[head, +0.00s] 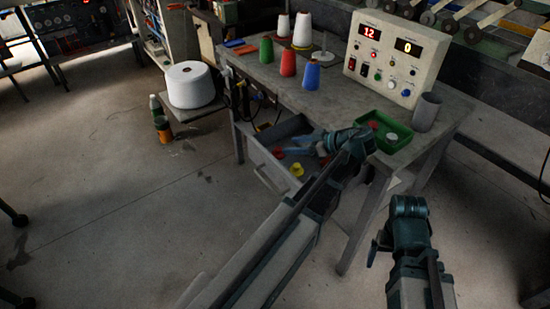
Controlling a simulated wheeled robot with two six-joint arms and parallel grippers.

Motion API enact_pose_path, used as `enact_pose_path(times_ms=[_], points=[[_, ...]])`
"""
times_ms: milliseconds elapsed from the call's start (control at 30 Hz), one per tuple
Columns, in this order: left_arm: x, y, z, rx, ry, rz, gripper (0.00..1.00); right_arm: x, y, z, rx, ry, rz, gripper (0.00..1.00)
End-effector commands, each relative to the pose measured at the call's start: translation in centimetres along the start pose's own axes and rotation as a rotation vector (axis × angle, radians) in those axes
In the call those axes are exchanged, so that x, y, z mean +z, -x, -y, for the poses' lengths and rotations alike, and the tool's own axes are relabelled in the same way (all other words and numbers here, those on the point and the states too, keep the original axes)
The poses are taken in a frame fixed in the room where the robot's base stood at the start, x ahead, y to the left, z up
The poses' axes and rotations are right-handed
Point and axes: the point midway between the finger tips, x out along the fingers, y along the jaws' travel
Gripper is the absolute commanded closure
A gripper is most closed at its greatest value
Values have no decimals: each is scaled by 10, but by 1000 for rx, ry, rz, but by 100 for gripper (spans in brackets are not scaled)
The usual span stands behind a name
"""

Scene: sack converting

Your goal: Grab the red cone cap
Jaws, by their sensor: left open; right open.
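A red cap (278,152) lies in the open drawer (258,170) under the table top, close to the fingertips of my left gripper (292,145). A second red piece (325,160) is deeper in the drawer, partly hidden by my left arm. A yellow cap (297,169) lies between them. My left gripper is open over the drawer; I cannot tell its exact height above the red cap. A small red disc (373,125) is in the green tray (399,145) on the table. My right gripper (373,252) is open and low, right of the table's front leg.
On the table (340,100) stand green, red, blue and white thread cones, a control box (391,60) and a grey cup (426,112). Floor on the left is mostly clear.

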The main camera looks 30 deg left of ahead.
Motion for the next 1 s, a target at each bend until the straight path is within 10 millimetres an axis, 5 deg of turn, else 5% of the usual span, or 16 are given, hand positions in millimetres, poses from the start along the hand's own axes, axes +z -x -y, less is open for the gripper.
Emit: enact_pose_path(times_ms=[733, 1000], points=[[10, -32, 0, 0, 0, 0, 40, -1, -24, 2, 3, 1, 0, 11], [14, -68, 1, -2, 1, 0, 40, -3, -44, 3, 6, 2, 0, 11]])
